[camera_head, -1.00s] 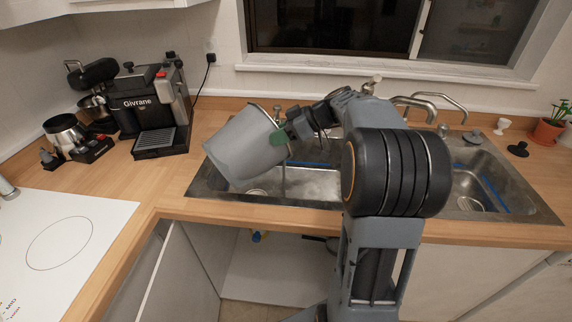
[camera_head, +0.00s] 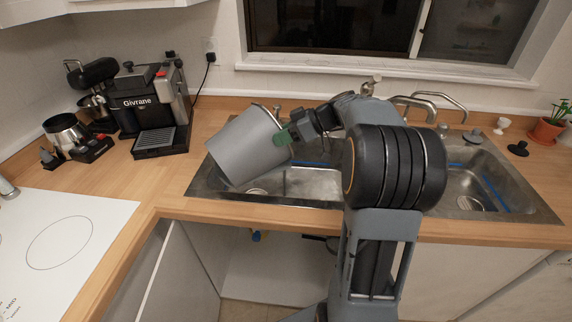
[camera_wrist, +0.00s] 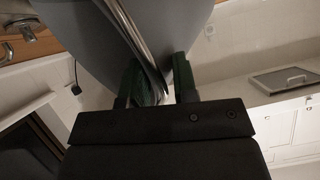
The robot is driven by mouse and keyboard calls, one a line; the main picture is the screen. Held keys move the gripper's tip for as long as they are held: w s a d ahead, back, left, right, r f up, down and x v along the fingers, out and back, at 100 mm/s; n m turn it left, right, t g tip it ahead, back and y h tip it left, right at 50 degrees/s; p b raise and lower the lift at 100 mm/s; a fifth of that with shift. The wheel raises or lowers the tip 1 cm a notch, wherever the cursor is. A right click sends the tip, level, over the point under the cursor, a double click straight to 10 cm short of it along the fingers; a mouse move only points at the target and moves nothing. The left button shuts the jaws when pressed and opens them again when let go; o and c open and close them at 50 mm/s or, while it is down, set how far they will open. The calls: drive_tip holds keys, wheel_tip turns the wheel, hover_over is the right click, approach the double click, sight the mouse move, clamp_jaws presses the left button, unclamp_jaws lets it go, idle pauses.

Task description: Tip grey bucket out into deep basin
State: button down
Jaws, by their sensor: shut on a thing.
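The grey bucket (camera_head: 240,148) is tilted over the left basin (camera_head: 310,184) of the sink, its closed base toward the lower left and its rim toward the upper right. The inside of the bucket is hidden in the head view. The left basin shows bare metal and a blue line along its back edge.
A right basin (camera_head: 480,185) lies beyond my arm, with taps (camera_head: 415,103) behind. A coffee machine (camera_head: 150,105) stands left of the sink. A potted plant (camera_head: 550,128) is at the far right. An open cabinet (camera_head: 270,265) is below the sink.

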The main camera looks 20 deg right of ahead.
sight(290, 153)
drive_tip(key=shift+w+d+f+m+y+b, duration=0.15)
drive_tip(key=shift+d+f+y+b, duration=0.2)
drive_tip(key=shift+d+f+b, duration=0.25)
drive_tip(key=shift+w+d+f+m+y+b, duration=0.15)
drive_tip(key=shift+d+f+y+b, duration=0.2)
drive_tip(key=shift+d, duration=0.4)
idle(1.6)
